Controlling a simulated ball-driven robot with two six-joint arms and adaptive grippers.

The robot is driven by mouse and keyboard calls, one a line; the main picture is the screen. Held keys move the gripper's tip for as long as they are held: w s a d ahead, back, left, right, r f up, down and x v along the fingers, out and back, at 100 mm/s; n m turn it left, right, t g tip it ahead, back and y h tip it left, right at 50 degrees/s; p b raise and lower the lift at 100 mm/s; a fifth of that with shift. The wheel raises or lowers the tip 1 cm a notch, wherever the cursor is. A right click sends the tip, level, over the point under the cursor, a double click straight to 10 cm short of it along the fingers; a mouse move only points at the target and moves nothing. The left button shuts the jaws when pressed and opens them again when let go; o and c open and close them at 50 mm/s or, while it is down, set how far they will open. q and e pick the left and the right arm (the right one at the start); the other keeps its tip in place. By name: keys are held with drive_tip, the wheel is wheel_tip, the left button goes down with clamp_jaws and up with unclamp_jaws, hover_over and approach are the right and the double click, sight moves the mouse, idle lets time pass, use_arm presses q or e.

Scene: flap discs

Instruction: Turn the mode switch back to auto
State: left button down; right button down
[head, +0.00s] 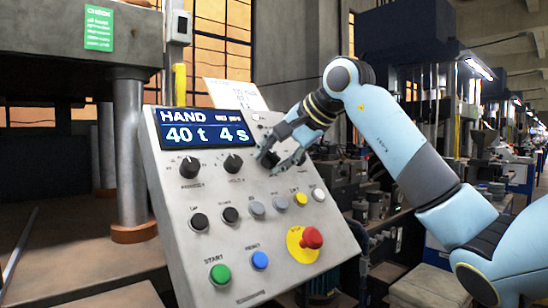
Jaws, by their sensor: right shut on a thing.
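The grey control panel (172,226) tilts up in front of me, and its blue display (208,128) reads HAND, 40 t and 4 s. The mode switch (268,159) looks to be the dark knob at the right end of the upper knob row. My right gripper (273,163) comes in from the upper right with its fingers at this knob. It is shut on the knob, and its fingers hide much of it, so I cannot read which way it points. My left gripper is not in view.
Two black knobs, pressure (190,167) and hold (233,163), sit left of my gripper. Below are several small buttons, a green start button (220,274), a blue button (260,260) and a red emergency stop (312,238). A press column (130,150) stands at left.

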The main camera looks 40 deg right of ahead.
drive_tip(key=shift+m, duration=0.5)
drive_tip(key=shift+m+b, duration=0.45)
drive_tip(key=shift+m, duration=2.35)
drive_tip(key=shift+b, duration=0.3)
drive_tip(key=c, duration=0.9)
unclamp_jaws()
drive_tip(key=shift+c, duration=0.2)
drive_tip(key=shift+s+r, duration=0.1)
